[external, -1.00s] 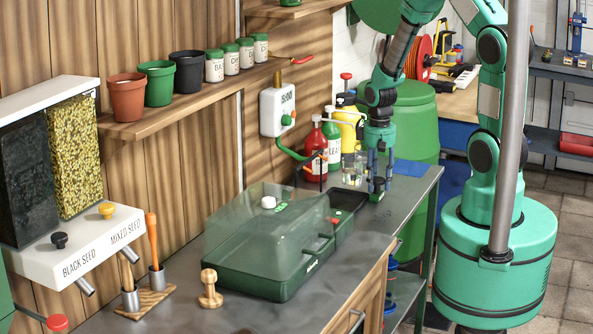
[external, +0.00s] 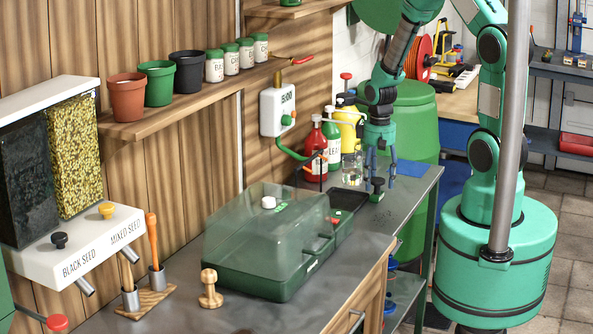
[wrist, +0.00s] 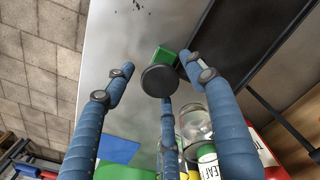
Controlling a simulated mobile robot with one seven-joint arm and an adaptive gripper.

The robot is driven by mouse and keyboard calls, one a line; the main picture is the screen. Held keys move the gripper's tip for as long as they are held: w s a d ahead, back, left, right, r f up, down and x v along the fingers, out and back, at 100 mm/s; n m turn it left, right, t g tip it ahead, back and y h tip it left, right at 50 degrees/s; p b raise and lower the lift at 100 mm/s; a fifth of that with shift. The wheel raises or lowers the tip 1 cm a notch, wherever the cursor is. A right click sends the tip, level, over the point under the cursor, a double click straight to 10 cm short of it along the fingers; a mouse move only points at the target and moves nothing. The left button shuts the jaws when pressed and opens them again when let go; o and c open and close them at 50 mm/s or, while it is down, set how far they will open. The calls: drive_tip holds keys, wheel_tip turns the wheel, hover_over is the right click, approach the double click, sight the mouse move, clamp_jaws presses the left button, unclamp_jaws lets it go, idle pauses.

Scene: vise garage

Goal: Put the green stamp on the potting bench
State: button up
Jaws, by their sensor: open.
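The green stamp has a black round knob (external: 378,183) and a green base. It stands upright on the grey top of the potting bench (external: 345,300), beside the black tray near the far end. In the wrist view the stamp's black knob (wrist: 160,81) covers part of its green base. My gripper (external: 380,176) is open just above and around the knob, pointing down. In the wrist view the blue fingers of my gripper (wrist: 157,74) are spread around the knob, with gaps visible between them and it.
A clear-lidded green propagator (external: 270,245) stands left of the stamp, with a black tray (external: 347,199) between. A glass jar (external: 352,168), a red bottle (external: 315,145) and a blue mat (external: 410,168) are close behind. A wooden stamp (external: 210,288) stands at the front.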

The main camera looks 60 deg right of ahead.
sight(377, 179)
wheel_tip(377, 179, up, 12)
drive_tip(key=p, duration=0.2)
drive_tip(key=shift+f+p, duration=0.2)
drive_tip(key=shift+p, duration=0.1)
idle(0.6)
drive_tip(key=s+a+r+n+t, duration=0.1)
drive_tip(key=a+r, duration=0.6)
drive_tip(key=r, duration=0.3)
drive_tip(key=a+r+n+t, duration=0.1)
drive_tip(key=a+r+t, duration=0.1)
drive_tip(key=a+r, duration=0.7)
drive_tip(key=s+a+r+n+t, duration=0.2)
drive_tip(key=s+a+r, duration=0.7)
drive_tip(key=s+r, duration=0.2)
drive_tip(key=shift+a+n+t, duration=0.25)
drive_tip(key=shift+n+t, duration=0.05)
drive_tip(key=shift+o, duration=0.5)
drive_tip(key=shift+w+d, duration=0.1)
